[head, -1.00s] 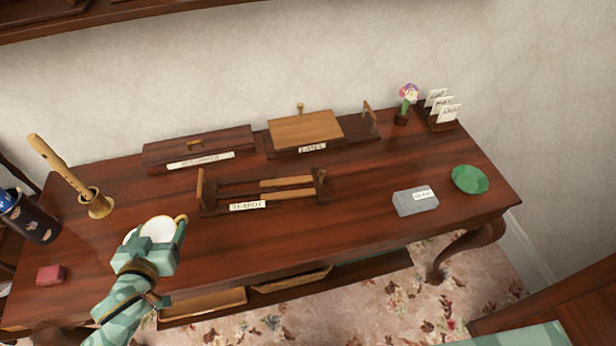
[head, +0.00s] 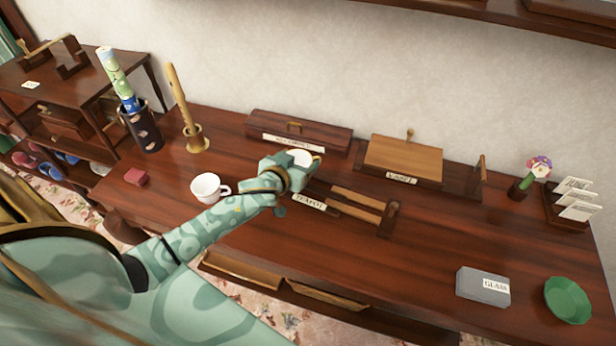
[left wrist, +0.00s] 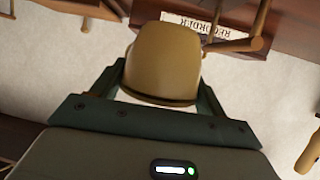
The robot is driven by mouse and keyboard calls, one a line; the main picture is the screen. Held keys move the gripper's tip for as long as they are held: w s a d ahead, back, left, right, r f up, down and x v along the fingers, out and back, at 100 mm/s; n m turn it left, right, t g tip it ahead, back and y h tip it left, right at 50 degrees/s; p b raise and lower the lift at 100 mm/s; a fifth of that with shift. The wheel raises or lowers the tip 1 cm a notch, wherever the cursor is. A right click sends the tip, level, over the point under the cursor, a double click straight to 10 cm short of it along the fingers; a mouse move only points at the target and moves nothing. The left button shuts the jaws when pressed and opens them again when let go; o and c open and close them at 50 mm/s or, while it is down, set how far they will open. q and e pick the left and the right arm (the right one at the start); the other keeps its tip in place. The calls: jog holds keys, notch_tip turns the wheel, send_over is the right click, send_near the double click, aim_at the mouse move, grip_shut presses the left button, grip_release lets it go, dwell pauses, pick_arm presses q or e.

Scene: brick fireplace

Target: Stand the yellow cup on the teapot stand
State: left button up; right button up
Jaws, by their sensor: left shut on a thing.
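The yellow cup (head: 300,158), yellow outside with a pale inside, is in my left gripper (head: 286,165). In the left wrist view the yellow cup (left wrist: 164,62) sits between the two fingers, which are shut on it. The teapot stand (head: 360,203) is a low wooden frame with rails and a TEAPOT label, on the table. My left gripper and forearm cover the stand's left end in the head view. The cup appears over or just behind that end; its exact height is unclear. My right gripper is not in view.
A white cup (head: 207,187) stands beside my left forearm, near a red block (head: 136,177). Behind are a long labelled case (head: 300,133) and a recorder in a brass holder (head: 196,142).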

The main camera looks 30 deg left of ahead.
aim_at(303, 164)
pick_arm(q)
jog(key=w+f, duration=0.1)
jog(key=w+f+b, duration=0.1)
jog(key=f, duration=0.1)
jog(key=shift+w+d, duration=0.1)
jog(key=shift+w, duration=0.15)
jog(key=shift+w+f+b, duration=0.2)
jog(key=shift+f+b, duration=0.75)
jog(key=shift+f, duration=0.75)
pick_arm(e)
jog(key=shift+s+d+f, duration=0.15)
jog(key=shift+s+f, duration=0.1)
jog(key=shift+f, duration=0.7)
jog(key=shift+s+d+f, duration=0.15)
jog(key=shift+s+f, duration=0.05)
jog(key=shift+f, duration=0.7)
pick_arm(q)
jog(key=shift+f, duration=0.25)
jog(key=o, duration=1.1)
jog(key=shift+r, duration=0.1)
jog(key=shift+c, duration=0.2)
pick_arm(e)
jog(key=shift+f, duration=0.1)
